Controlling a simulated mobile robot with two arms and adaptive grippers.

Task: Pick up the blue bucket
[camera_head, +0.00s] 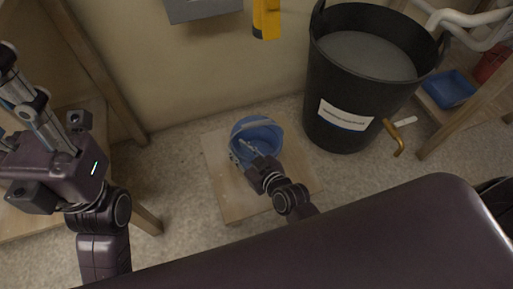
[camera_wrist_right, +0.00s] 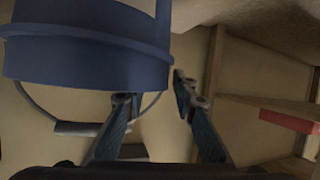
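The blue bucket (camera_head: 262,131) stands on a square wooden board (camera_head: 240,205) on the floor. In the right wrist view the bucket (camera_wrist_right: 85,58) fills the upper left. Its wire handle with a grey grip (camera_wrist_right: 78,129) hangs down beside its wall. My right gripper (camera_head: 249,158) is at the bucket's near side.
A large black tub (camera_head: 318,95) with grey contents stands right of the bucket. A brass-coloured hooked item (camera_head: 396,140) is beside it. A blue tray (camera_head: 448,89) and white pipes (camera_head: 470,18) are at the right. A wooden frame (camera_head: 95,70) stands left, before the wall.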

